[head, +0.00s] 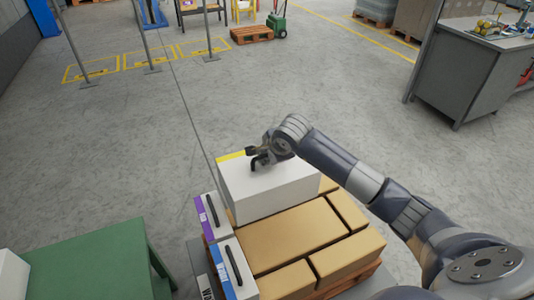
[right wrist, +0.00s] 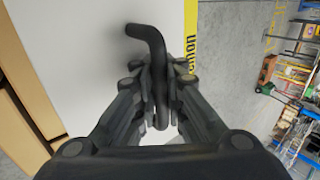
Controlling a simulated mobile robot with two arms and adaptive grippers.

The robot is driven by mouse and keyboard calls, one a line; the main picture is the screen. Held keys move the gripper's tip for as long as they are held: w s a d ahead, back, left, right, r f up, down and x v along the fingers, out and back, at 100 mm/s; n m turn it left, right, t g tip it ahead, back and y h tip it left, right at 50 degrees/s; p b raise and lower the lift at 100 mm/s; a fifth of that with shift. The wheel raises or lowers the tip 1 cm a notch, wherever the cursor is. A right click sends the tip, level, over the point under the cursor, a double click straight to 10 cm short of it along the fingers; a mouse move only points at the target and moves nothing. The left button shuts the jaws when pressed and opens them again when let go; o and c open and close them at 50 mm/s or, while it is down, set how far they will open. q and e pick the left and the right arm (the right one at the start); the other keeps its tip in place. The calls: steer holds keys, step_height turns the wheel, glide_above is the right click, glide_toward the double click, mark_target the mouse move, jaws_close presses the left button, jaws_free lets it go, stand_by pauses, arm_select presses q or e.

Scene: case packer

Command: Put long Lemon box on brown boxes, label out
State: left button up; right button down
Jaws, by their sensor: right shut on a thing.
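The long Lemon box (head: 266,188) is white with a yellow strip on its far left top edge. It sits over the far end of the brown boxes (head: 290,238); whether it rests fully on them I cannot tell. In the right wrist view, the white top (right wrist: 90,60) and the yellow label with "mon" lettering (right wrist: 190,50) show. My right gripper (head: 256,158) is shut on the box's black handle (right wrist: 150,45), which stands between the fingers. My left gripper is not in view.
Two white boxes with black handles, one purple-labelled (head: 210,216) and one blue-labelled (head: 233,268), stand along the left side of the stack. A wooden pallet (head: 372,270) lies underneath. A green table (head: 95,262) is at the lower left.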

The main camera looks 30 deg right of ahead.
mark_target(273, 185)
steer(key=shift+w+f+b, duration=0.1)
steer(key=shift+f+b, duration=2.45)
steer(key=shift+f, duration=1.75)
steer(key=shift+f+b, duration=1.55)
steer(key=shift+f, duration=0.9)
steer(key=shift+f+b, duration=0.3)
steer(key=shift+f, duration=0.05)
steer(key=c, duration=1.6)
jaws_free()
steer(key=shift+s+f, duration=0.25)
steer(key=shift+f, duration=0.1)
steer(key=shift+s+r, duration=0.2)
steer(key=shift+r, duration=0.3)
steer(key=shift+v, duration=3.65)
